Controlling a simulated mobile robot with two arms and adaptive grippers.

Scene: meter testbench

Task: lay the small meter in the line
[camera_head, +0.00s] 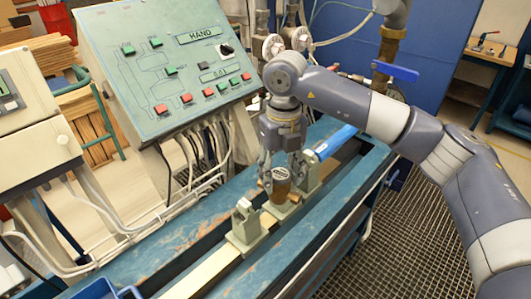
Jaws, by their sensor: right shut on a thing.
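The small meter (280,186), a brownish body with a round greyish dial on top, is between the fingers of my right gripper (284,177). The gripper points down and is shut on it. The line (208,270) runs along the blue bench, with a grey-green holder (246,226) on the near left and another holder (308,176) on the far right. The meter is between these two holders, low over the line. I cannot tell whether it touches the line. My left gripper is not in view.
A sloping control panel (140,75) with red and green buttons stands behind the bench, with cables hanging below. Pipes and a blue-handled valve (395,71) are at the back. The blue bench rail (320,225) runs in front of the line.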

